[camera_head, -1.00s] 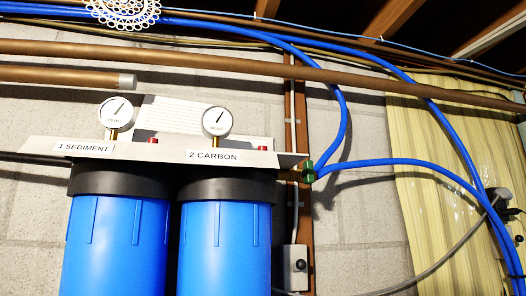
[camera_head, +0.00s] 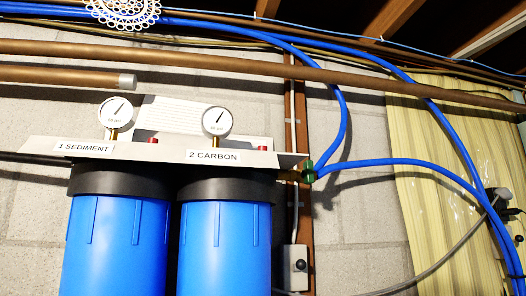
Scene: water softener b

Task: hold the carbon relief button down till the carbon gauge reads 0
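The carbon gauge (camera_head: 217,121) is a round white dial above the label "2 CARBON" (camera_head: 212,156). Its needle points up and to the right; the small print is hard to read. A small red button (camera_head: 262,149) stands on the bracket just right of the carbon gauge, above the blue carbon housing (camera_head: 225,245). It looks raised, with nothing touching it. The sediment gauge (camera_head: 115,112) and another red button (camera_head: 152,141) are to the left, above "1 SEDIMENT" (camera_head: 84,148). Neither of my grippers is in view.
Blue hoses (camera_head: 400,163) run to a green-collared fitting (camera_head: 308,172) right of the bracket. Brown pipes (camera_head: 250,67) cross above the gauges. A grey switch box (camera_head: 295,267) is on the wooden post. The space in front of the carbon button looks clear.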

